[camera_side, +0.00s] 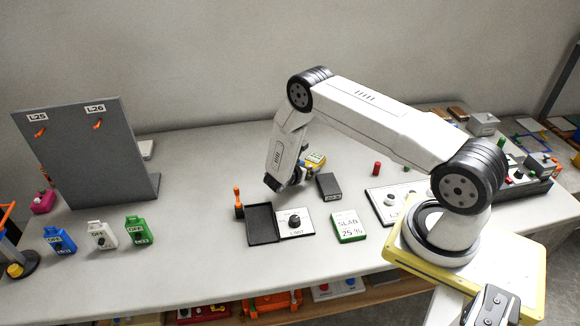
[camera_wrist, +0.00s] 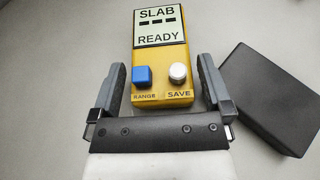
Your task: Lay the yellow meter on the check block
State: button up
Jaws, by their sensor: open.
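The yellow meter (camera_wrist: 160,55) lies flat on the table, with a pale screen reading SLAB, dashes and READY, a blue RANGE button and a white SAVE knob. In the side view the meter (camera_side: 315,161) is partly hidden behind my arm. My gripper (camera_wrist: 160,64) is open, its fingers on either side of the meter's lower part with gaps showing. A dark block (camera_wrist: 272,97) lies just right of the gripper; in the side view this block (camera_side: 329,186) has a small label I cannot read. I cannot tell for sure whether it is the check block.
A green-edged card-like slab marked SLAB 25 % (camera_side: 348,226) lies in front of the dark block. A black open tray (camera_side: 262,224) with a dial panel (camera_side: 295,222) stands left of it. A grey upright board (camera_side: 85,150) stands at left. Table between is clear.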

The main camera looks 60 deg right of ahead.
grip_shut()
dwell(0.4)
jog(key=shift+r, duration=0.2)
jog(key=shift+r, duration=0.85)
jog(key=s+a+r, duration=0.6)
jog(key=s+r, duration=0.5)
jog(key=s, duration=0.1)
jog(key=shift+s, duration=0.3)
